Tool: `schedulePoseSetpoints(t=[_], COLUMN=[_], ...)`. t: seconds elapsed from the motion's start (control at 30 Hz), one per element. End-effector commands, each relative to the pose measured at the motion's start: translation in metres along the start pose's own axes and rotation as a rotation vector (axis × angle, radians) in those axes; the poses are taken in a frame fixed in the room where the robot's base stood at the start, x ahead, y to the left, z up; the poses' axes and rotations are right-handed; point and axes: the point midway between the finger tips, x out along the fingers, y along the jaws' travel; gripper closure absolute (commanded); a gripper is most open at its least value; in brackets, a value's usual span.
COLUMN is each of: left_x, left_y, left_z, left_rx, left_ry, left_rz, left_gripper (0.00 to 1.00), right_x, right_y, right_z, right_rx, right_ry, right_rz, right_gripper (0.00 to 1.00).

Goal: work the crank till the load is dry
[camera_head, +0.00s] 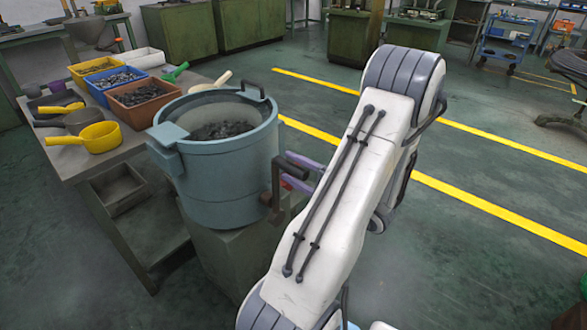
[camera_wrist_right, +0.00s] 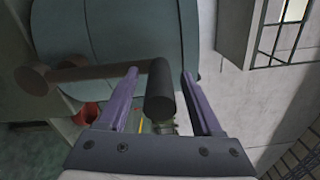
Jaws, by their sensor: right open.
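The blue-grey drum (camera_head: 225,180) stands on a green pedestal, its top open. The load of small dark parts (camera_head: 222,130) lies inside it. The crank (camera_head: 276,185) is on the drum's right side. In the right wrist view its brown arm (camera_wrist_right: 90,71) runs to a dark cylindrical handle (camera_wrist_right: 160,92). My right gripper (camera_head: 302,172) is at the crank, its purple fingers partly hidden by the crank and my arm. In the right wrist view my right gripper (camera_wrist_right: 159,74) is open, one finger on either side of the handle, with gaps showing. My left gripper is out of view.
A bench (camera_head: 135,146) left of the drum holds yellow (camera_head: 97,68), blue (camera_head: 118,80) and brown (camera_head: 146,98) bins of parts, plus several scoops. Open floor with yellow lines (camera_head: 480,202) lies to the right. Green cabinets stand behind.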

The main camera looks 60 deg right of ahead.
Motion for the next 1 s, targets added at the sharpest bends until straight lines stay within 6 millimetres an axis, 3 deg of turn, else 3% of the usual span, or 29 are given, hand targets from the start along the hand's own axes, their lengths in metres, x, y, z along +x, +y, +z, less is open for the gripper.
schedulePoseSetpoints(t=[0.5,0.87,1.0], left_x=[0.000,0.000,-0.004], left_y=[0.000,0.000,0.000], left_z=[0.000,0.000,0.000], left_rx=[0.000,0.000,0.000], left_ry=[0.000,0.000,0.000], left_rz=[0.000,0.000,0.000], left_gripper=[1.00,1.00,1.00], right_x=[-0.069,-0.075,-0.068], right_y=[0.000,0.000,-0.001], right_z=[-0.001,0.000,0.008], right_rx=[-0.001,0.000,0.006], right_ry=[0.004,0.000,-0.040], right_rz=[-0.002,0.000,0.018], right_gripper=[0.33,0.33,0.87])
